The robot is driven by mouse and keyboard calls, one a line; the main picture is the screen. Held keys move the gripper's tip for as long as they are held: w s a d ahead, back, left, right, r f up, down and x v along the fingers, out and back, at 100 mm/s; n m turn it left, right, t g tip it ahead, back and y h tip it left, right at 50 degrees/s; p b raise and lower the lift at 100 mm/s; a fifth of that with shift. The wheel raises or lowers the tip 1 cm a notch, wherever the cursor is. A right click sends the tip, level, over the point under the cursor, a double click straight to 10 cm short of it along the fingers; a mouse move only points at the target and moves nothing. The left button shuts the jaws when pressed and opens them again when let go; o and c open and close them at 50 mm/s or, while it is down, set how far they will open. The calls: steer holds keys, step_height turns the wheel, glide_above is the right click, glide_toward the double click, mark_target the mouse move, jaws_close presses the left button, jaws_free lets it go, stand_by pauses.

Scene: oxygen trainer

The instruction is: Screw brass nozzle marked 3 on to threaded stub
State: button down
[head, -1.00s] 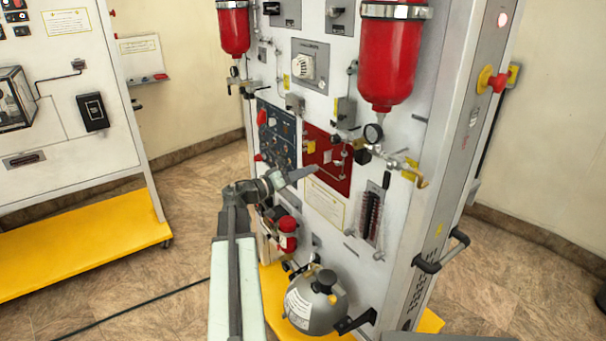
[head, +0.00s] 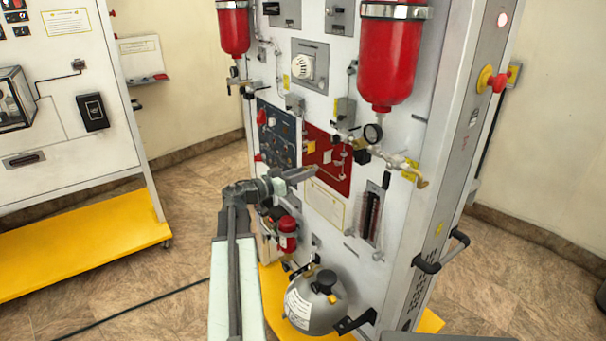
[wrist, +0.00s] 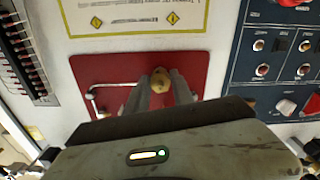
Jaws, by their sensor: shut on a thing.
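My gripper (head: 303,174) reaches to the lower part of the red panel (head: 325,138) on the white trainer. In the wrist view, the gripper (wrist: 161,88) has its two fingers in front of the red panel (wrist: 100,68). They are shut on a small brass piece, the nozzle (wrist: 160,78), whose rounded end shows between the fingertips. Its mark 3 cannot be read. The threaded stub cannot be made out; the fingers and nozzle cover that part of the panel. I cannot tell whether the nozzle touches a stub.
A bent silver pipe (wrist: 97,100) is beside the fingers on the red panel. The blue panel (head: 275,133) with knobs adjoins it. Red cylinders (head: 392,55) hang above, and a grey tank (head: 316,303) stands below. Open floor (head: 190,210) lies left of the trainer.

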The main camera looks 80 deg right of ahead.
steer(key=shift+m, duration=0.3)
steer(key=m, duration=0.3)
steer(key=shift+m, duration=0.3)
steer(key=m, duration=0.2)
steer(key=shift+d+m, duration=0.1)
steer(key=shift+m, duration=0.5)
steer(key=m, duration=0.3)
steer(key=shift+m, duration=0.3)
